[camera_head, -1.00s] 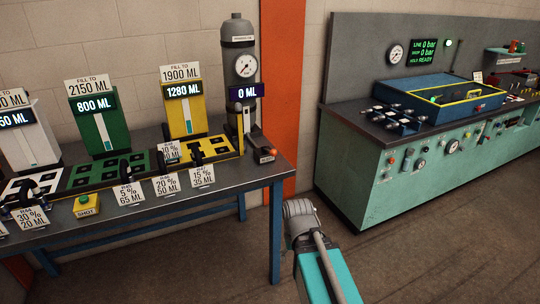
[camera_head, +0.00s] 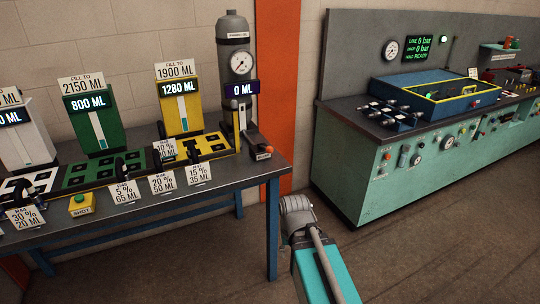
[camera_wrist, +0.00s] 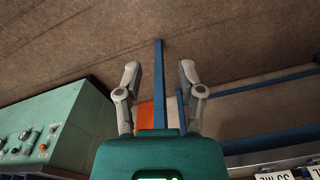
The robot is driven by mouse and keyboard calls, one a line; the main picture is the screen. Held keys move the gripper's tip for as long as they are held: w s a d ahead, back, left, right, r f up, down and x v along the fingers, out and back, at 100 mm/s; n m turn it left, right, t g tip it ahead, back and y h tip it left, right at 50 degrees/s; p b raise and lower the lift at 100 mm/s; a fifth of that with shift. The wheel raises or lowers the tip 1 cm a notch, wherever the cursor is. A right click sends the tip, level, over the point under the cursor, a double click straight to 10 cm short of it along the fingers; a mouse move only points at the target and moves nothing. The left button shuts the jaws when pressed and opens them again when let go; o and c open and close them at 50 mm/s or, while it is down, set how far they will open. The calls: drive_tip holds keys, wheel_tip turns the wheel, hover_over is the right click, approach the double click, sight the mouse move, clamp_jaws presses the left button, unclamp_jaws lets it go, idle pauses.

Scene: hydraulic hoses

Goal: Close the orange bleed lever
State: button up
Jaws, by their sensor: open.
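A small orange-red knob (camera_head: 267,149) sits at the right end of the left table, beside a grey cylinder (camera_head: 234,70) with a gauge and a display reading 0 ML. It may be the bleed lever, but it is too small to tell its position. My gripper (camera_wrist: 159,75) shows in the wrist view with its two fingers spread wide and nothing between them. It points over the floor, apart from the tables. In the head view my arm is at bottom centre, right of the left table, and the fingers cannot be made out.
The left table (camera_head: 250,172) carries white, green and yellow stations with displays, several labels and a yellow shot box (camera_head: 81,205). A green bench (camera_head: 370,185) with a blue tray (camera_head: 400,88) stands at the right.

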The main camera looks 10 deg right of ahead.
drive_tip(key=shift+w+a+f+m+t+y, duration=0.1)
drive_tip(key=shift+w+m+t+y, duration=0.05)
drive_tip(key=shift+w+m, duration=0.35)
drive_tip(key=shift+w+a+f+m+t+y, duration=0.15)
drive_tip(key=shift+w+m, duration=0.15)
drive_tip(key=shift+w, duration=0.3)
drive_tip(key=c, duration=0.4)
drive_tip(key=w+m, duration=0.1)
drive_tip(key=w+m+t+y, duration=0.1)
drive_tip(key=w, duration=0.1)
drive_tip(key=w+m+t+b, duration=0.1)
drive_tip(key=w+m, duration=0.1)
drive_tip(key=shift+w+a+r+y, duration=0.1)
drive_tip(key=shift+w+a+y, duration=0.15)
drive_tip(key=shift+a+y, duration=0.15)
clamp_jaws()
drive_tip(key=w+d+r+m+t+b, duration=0.1)
drive_tip(key=w+d+r+m+t, duration=0.1)
drive_tip(key=w+m, duration=0.5)
drive_tip(key=w+d+r+m+t+y+b, duration=0.1)
drive_tip(key=w+d+r+m+t, duration=0.2)
drive_tip(key=w+m+t, duration=0.2)
drive_tip(key=w+d+r+m+t+y+b, duration=0.1)
drive_tip(key=w+d+r+m+t, duration=0.2)
drive_tip(key=w+m, duration=0.6)
drive_tip(key=shift+r+m+t+b, duration=0.3)
drive_tip(key=shift+m+t, duration=0.2)
drive_tip(key=shift+m, duration=1.2)
drive_tip(key=shift+d, duration=0.1)
